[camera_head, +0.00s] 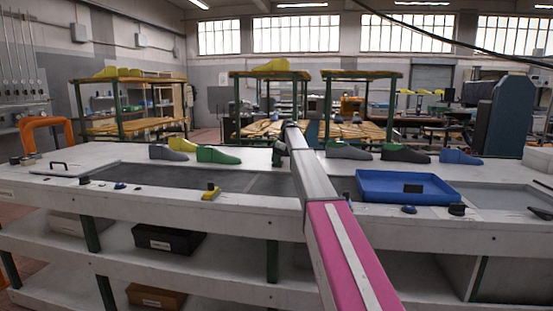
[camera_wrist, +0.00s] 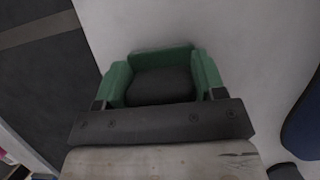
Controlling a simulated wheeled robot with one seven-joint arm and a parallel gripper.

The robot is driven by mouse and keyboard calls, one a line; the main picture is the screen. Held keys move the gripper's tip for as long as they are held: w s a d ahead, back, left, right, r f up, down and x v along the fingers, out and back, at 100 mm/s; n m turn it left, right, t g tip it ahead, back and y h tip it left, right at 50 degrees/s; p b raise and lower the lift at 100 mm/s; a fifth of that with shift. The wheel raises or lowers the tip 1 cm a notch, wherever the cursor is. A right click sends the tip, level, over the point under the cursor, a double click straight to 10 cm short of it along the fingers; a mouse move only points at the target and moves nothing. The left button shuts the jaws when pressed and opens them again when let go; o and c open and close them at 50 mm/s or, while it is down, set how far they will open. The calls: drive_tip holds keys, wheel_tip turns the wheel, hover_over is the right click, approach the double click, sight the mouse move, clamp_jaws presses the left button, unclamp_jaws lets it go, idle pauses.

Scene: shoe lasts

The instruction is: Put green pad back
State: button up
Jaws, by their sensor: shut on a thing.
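The green pad (camera_wrist: 161,54) shows in the wrist view, with green around a dark middle part. My gripper (camera_wrist: 162,92) is shut on it, with its dark jaws at the pad's left and right sides. In the head view, my gripper (camera_head: 279,150) is small and dark at the far end of my arm, over the white workbench (camera_head: 250,209). The pad is hard to make out there. The wrist view shows a pale surface beneath the pad; I cannot tell whether the pad touches it.
A yellow pad (camera_head: 210,194) with a dark top sits near the bench's front edge. A blue tray (camera_head: 385,199) stands to the right of my arm. Green (camera_head: 218,155), yellow and grey shoe lasts line the back. A dark recessed area (camera_head: 260,181) lies left of my arm.

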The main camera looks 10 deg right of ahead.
drive_tip(key=shift+f, duration=0.1)
drive_tip(key=o, duration=0.9)
drive_tip(key=v, duration=1.2)
drive_tip(key=shift+s+a, duration=0.1)
drive_tip(key=shift+s, duration=0.05)
